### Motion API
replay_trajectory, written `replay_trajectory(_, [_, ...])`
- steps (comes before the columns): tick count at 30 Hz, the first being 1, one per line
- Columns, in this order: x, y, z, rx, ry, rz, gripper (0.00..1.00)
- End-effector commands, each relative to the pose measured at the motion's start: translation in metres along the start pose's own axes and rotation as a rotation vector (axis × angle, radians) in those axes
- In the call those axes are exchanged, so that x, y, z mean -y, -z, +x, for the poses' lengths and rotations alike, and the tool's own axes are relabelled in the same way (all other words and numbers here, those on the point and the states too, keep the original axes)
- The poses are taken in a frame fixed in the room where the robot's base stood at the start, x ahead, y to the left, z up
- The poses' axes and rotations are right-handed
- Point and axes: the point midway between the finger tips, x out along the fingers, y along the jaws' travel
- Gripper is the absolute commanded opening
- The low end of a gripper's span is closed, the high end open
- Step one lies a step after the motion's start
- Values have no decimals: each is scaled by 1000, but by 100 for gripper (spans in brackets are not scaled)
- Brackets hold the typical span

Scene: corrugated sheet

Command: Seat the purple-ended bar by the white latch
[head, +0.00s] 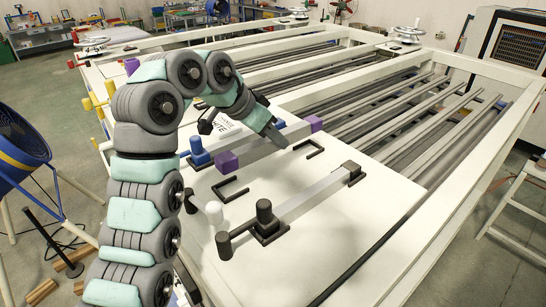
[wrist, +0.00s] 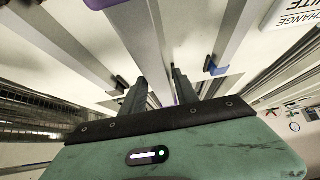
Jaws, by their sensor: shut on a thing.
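My gripper (head: 274,136) is shut on the middle of the grey purple-ended bar (head: 260,148); its fingers also show in the wrist view (wrist: 158,88). The bar's near purple end (head: 227,162) and far purple end (head: 315,123) are both visible. The bar appears raised above the white panel, though its exact height is hard to tell. The white latch (head: 214,211) stands at the left, beside an empty dark near bracket (head: 231,188). An empty far bracket (head: 309,149) lies toward the right. The bar's ends appear beyond these brackets, toward the blue latch.
A blue latch (head: 197,147) stands behind, with a blue block beside it. In front, a black-ended bar (head: 308,195) lies between dark blocks near a black latch (head: 225,244). The white panel (head: 330,240) is clear in front. Grey rails (head: 425,115) run at the right.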

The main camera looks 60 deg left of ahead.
Motion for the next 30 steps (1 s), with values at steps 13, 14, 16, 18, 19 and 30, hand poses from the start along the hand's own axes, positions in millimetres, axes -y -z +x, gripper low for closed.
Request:
replay_trajectory(13, [0, -26, 32, -4, -2, -2, 0])
replay_trajectory(14, [0, -28, 36, -4, -2, -2, 0])
replay_trajectory(16, [0, -33, 42, -3, -2, -1, 0])
replay_trajectory(18, [0, -37, 48, -3, -1, -1, 0])
replay_trajectory(19, [-1, -38, 49, -3, -2, -1, 0])
replay_trajectory(30, [0, -41, 52, -2, 1, 0, 42])
